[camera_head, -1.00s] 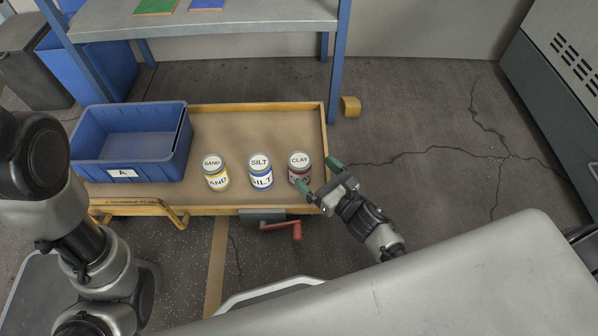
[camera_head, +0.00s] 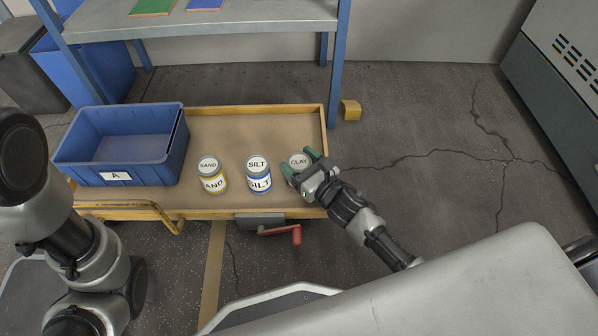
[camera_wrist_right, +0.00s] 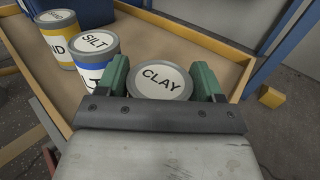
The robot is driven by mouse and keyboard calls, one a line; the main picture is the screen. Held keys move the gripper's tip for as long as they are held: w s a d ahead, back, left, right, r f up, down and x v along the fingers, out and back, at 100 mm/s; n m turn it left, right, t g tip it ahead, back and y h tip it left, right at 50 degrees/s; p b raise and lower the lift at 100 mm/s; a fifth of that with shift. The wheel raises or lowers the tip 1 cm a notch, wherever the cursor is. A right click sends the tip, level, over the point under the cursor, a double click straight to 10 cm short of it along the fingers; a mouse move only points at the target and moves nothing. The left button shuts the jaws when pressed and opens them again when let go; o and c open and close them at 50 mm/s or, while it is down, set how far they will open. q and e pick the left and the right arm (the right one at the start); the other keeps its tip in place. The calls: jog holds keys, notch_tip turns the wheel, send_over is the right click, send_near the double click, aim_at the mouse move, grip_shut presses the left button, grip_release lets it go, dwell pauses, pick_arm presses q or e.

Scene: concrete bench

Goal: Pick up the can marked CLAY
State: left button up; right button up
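The CLAY can (camera_head: 299,160) stands upright at the right end of the cart tray, its lid facing up. In the right wrist view the CLAY lid (camera_wrist_right: 160,80) sits between the two green fingers. My right gripper (camera_head: 301,163) has one finger on each side of this can and looks closed against it; the fingers hide most of its body. The can appears still on the tray. My left arm shows at the left edge of the head view, but its gripper is out of view.
The SILT can (camera_head: 258,175) stands close to the left of the CLAY can, and the SAND can (camera_head: 211,176) is further left. A blue bin (camera_head: 116,178) marked A fills the tray's left end. The tray's yellow rim (camera_head: 324,128) runs along the right. A shelf (camera_head: 240,22) is behind.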

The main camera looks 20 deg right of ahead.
jog(key=c, duration=0.7)
jog(key=shift+r, duration=0.1)
